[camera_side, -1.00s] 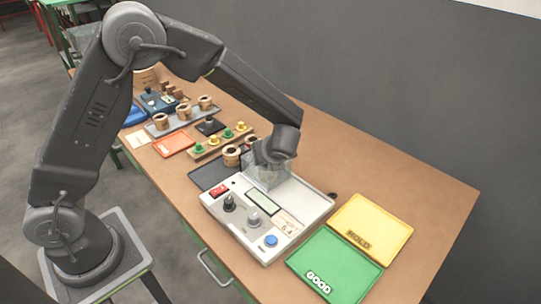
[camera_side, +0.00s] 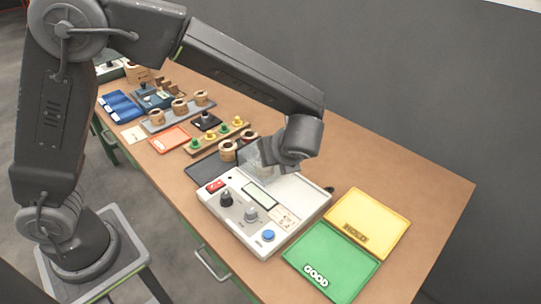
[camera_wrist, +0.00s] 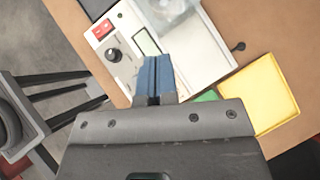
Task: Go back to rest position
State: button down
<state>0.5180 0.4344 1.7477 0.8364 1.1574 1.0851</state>
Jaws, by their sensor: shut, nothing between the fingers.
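My gripper (camera_wrist: 156,76) shows in the wrist view with its two blue fingers pressed together and nothing between them. In the side view my gripper's wrist end is above the back of the white tester box, and its fingers are hidden there. The tester (camera_side: 262,212) has a red switch, dark and grey knobs, a small display and a blue button. A clear cover (camera_side: 258,165) stands at its back edge, partly behind my wrist. The tester also shows in the wrist view (camera_wrist: 195,55), below and ahead of the fingers.
A green GOOD tray (camera_side: 325,262) and a yellow HOLD tray (camera_side: 372,222) lie right of the tester. Coils (camera_side: 228,150) stand behind it, near a dark mat (camera_side: 205,168). A wooden rack with green and yellow pegs (camera_side: 215,139) and an orange tray (camera_side: 170,139) lie farther left. The table's right end is clear.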

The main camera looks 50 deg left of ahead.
jog(key=s+a+r+n+h, duration=0.2)
jog(key=s+r+n, duration=0.1)
jog(key=s+n, duration=0.3)
jog(key=s+a+r+n+t+h, duration=0.1)
jog(key=s+a+r+n+h, duration=0.2)
jog(key=s+n, duration=0.4)
jog(key=s+a+r+n+h, duration=0.2)
jog(key=s+r+n, duration=0.3)
jog(key=n, duration=0.5)
jog(key=shift+s+a+t+h, duration=0.3)
jog(key=shift+s+a, duration=0.35)
jog(key=shift+s, duration=0.25)
